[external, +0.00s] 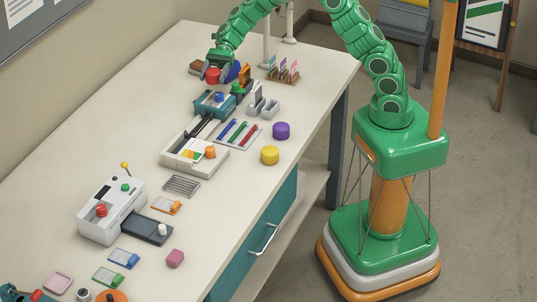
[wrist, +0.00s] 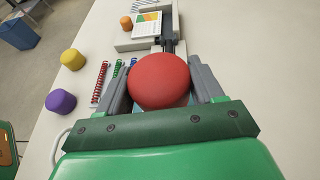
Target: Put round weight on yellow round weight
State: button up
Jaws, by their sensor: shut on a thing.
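My gripper (external: 213,66) is shut on a red round weight (external: 212,76), held at the far end of the bench. In the wrist view the red round weight (wrist: 158,80) fills the space between the two grey fingers of my gripper (wrist: 161,88). The yellow round weight (external: 270,155) stands upright near the bench's right edge, well apart from my gripper. It also shows at the left of the wrist view (wrist: 72,60). Nothing rests on the yellow weight.
A purple round weight (external: 281,131) stands just beyond the yellow one. A tray of coloured binding coils (external: 236,134) and a white device with an orange knob (external: 195,158) lie left of them. A teal device (external: 214,104) sits near my gripper. Bench space around the yellow weight is clear.

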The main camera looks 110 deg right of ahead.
jog(key=s+a+r+n+g+y, duration=0.1)
jog(key=s+a+r+n+g, duration=0.15)
jog(key=s+a, duration=0.65)
jog(key=s+a+r+n+g+y, duration=0.1)
jog(key=s+a+n+g, duration=0.35)
jog(key=a, duration=0.85)
jog(key=s+a+r+n+g+y, duration=0.1)
jog(key=s+a+g, duration=0.1)
jog(key=s+a, duration=0.8)
send_over(270, 149)
jog(key=s, duration=0.1)
jog(key=f, duration=0.7)
jog(key=shift+s+f, duration=0.2)
jog(key=shift+f, duration=0.2)
jog(key=shift+w+a+f, duration=0.1)
jog(key=shift+w+f, duration=0.7)
jog(key=shift+f, duration=1.65)
jog(key=shift+f, duration=0.1)
